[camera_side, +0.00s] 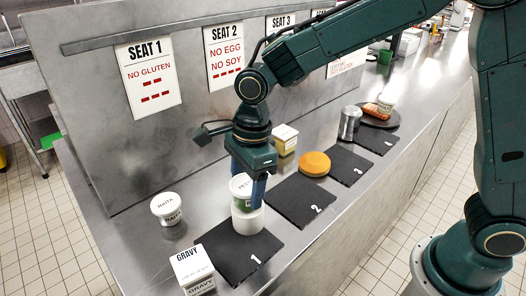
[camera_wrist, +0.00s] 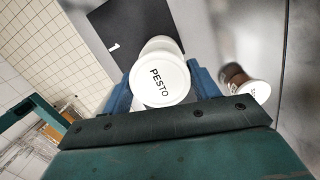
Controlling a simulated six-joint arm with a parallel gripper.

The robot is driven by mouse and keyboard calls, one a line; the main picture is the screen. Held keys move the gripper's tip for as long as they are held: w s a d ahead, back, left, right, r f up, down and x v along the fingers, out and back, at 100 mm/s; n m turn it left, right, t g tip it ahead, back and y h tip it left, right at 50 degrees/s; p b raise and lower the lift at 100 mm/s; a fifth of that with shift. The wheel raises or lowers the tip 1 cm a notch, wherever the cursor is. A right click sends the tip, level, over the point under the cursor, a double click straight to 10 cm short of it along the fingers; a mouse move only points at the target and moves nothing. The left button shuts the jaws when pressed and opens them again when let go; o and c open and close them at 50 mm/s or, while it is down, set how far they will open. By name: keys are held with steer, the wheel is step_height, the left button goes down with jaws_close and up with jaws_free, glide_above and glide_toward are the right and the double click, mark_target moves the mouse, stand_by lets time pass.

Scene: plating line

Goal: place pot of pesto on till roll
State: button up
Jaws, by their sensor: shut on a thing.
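The pot of pesto (camera_side: 241,187) is a small pot with a white lid and a green band. In the wrist view its lid (camera_wrist: 160,84) faces the camera and reads PESTO. My gripper (camera_side: 247,192) is shut on it, with a blue finger on either side. The white till roll (camera_side: 247,220) stands upright directly below the pot, at the edge of the black slate marked 1 (camera_side: 240,256). The pot looks upright, and its base appears at the roll's top. I cannot tell whether they touch. In the wrist view the pot partly hides the roll (camera_wrist: 162,44).
A raita pot (camera_side: 167,208) stands to the left, and a gravy box (camera_side: 193,270) at the front left. Slate 2 (camera_side: 300,203) is bare. A round orange-brown item (camera_side: 315,163) and a metal canister (camera_side: 349,122) stand further along. The seat panel (camera_side: 100,110) rises behind.

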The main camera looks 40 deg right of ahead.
steer(key=shift+f, duration=0.35)
steer(key=shift+f, duration=0.15)
steer(key=o, duration=1)
step_height(320, 180, up, 12)
steer(key=d, duration=0.1)
steer(key=shift+s+d, duration=0.15)
steer(key=shift+d, duration=0.1)
stand_by(0.4)
